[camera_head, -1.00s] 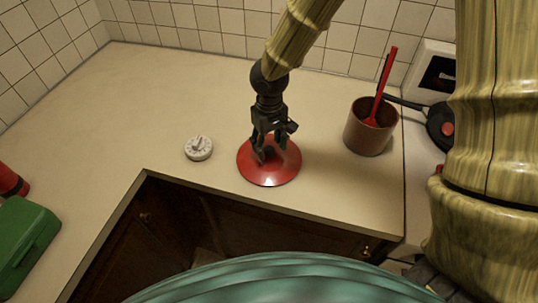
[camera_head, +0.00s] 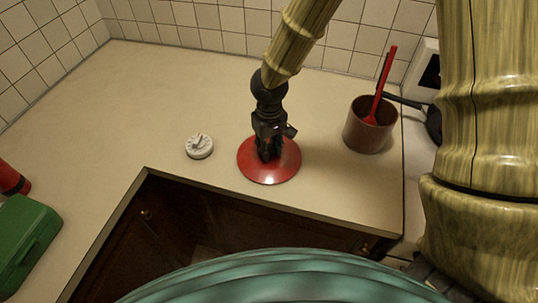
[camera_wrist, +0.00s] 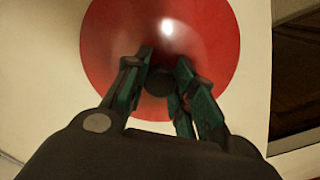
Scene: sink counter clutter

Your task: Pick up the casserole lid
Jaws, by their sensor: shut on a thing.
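The casserole lid is a round red disc (camera_head: 270,172) near the front edge of the counter, and it fills much of the wrist view (camera_wrist: 205,35). A dark round knob (camera_wrist: 158,82) stands at its middle. My gripper (camera_head: 267,155) points down over the lid, and its fingers (camera_wrist: 160,80) stand on both sides of the knob, shut on it. In the head view the gripper hides the knob. The lid looks level and at or very close to the counter; I cannot tell if there is a gap beneath it.
A white dial timer (camera_head: 199,146) sits left of the lid. A brown crock (camera_head: 368,128) with a red utensil (camera_head: 381,85) stands to the right. A green box (camera_head: 24,240) and a red object (camera_head: 12,180) are at far left. The counter behind is clear.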

